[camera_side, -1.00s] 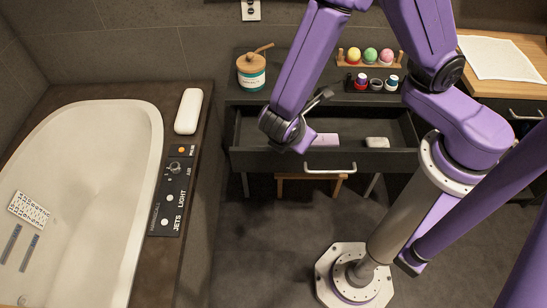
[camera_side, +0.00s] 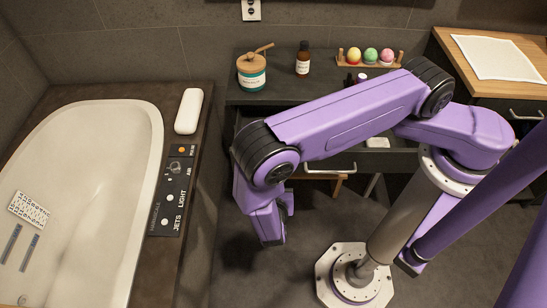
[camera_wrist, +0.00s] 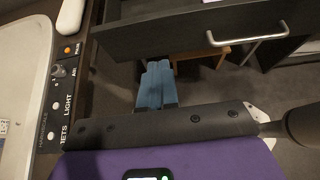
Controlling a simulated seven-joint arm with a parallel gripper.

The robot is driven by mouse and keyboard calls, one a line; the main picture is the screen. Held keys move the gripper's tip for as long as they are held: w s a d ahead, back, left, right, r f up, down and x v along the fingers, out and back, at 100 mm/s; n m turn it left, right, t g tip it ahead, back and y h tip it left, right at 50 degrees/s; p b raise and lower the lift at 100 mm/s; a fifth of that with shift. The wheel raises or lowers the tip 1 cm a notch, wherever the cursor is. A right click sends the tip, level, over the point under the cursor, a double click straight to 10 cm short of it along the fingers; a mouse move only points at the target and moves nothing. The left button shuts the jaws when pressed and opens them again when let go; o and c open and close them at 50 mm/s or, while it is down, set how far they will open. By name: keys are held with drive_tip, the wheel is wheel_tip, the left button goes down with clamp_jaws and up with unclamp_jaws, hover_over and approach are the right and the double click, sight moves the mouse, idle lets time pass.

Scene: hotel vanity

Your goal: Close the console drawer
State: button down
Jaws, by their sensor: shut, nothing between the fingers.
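The console drawer (camera_wrist: 150,36) is pulled out of the dark console (camera_side: 290,91); its front panel and bar handle (camera_wrist: 248,38) show in the wrist view. In the side view my arm covers much of the drawer, but the handle (camera_side: 331,170) shows below it. My gripper (camera_wrist: 157,66) is shut and empty, low in front of the drawer front and left of the handle. I cannot tell whether it touches the panel. In the side view the fingertips are hard to make out.
A white soap bar (camera_side: 377,142) lies in the drawer. A jar (camera_side: 252,74), a brown bottle (camera_side: 303,62) and coloured balls (camera_side: 371,56) stand on the console. The bathtub (camera_side: 85,190) and its control panel (camera_side: 173,195) are at left. A wooden stool (camera_wrist: 200,54) is under the drawer.

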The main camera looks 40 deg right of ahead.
drive_tip(key=r+x, duration=0.2)
drive_tip(key=x, duration=1)
drive_tip(key=shift+w+d+f, duration=0.25)
drive_tip(key=shift+w+d, duration=0.4)
drive_tip(key=w+d, duration=1.1)
drive_tip(key=shift+w+d, duration=0.4)
